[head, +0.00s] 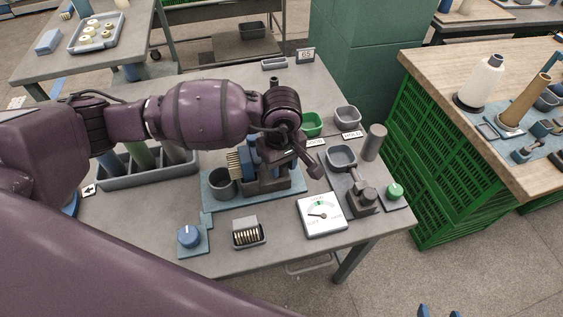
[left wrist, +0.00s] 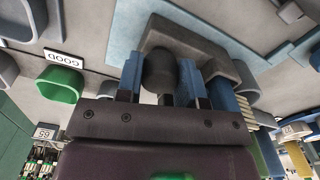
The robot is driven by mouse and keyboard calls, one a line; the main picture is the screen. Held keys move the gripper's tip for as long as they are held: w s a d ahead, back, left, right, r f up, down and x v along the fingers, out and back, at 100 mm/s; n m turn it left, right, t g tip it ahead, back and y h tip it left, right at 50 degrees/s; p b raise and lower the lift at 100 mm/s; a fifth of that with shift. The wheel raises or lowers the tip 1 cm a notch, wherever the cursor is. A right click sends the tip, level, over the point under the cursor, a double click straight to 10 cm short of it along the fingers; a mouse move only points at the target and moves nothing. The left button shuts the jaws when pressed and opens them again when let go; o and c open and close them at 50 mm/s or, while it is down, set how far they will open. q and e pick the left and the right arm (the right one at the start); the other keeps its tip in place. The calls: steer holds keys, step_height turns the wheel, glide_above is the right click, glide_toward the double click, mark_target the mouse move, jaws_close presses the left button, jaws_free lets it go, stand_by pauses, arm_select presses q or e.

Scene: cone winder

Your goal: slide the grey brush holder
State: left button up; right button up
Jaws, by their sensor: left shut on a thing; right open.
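The grey brush holder (left wrist: 160,74) shows in the left wrist view as a dark rounded part between the blue fingers of my left gripper (left wrist: 162,88). My left gripper (head: 266,158) is shut on it, over the dark base on the blue mat (head: 212,200) in the head view. Pale bristles (head: 235,163) stick out to the left of the fingers. They also show at the right in the left wrist view (left wrist: 262,116). My gripper hides much of the holder in the head view.
A grey cup (head: 222,184) stands left of the base. A blue knob (head: 189,236), a small tray of pins (head: 248,234) and a white dial gauge (head: 321,215) lie in front. Green (head: 311,125) and grey bins stand behind. A long grey rack (head: 150,178) is at left.

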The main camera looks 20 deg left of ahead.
arm_select(q)
steer(key=shift+c, duration=1.1)
steer(key=shift+d, duration=0.1)
jaws_close()
steer(key=shift+w+d, duration=0.3)
steer(key=shift+w+d+f+b, duration=0.1)
steer(key=shift+w+d+b, duration=0.55)
steer(key=shift+d, duration=0.35)
steer(key=shift+w+d, duration=0.2)
steer(key=shift+d, duration=0.15)
steer(key=shift+w+d+r, duration=0.1)
steer(key=shift+r, duration=0.1)
steer(key=o, duration=0.7)
jaws_free()
steer(key=o, duration=0.4)
steer(key=shift+w+d, duration=0.1)
steer(key=shift+d, duration=0.05)
arm_select(e)
steer(key=shift+f, duration=0.55)
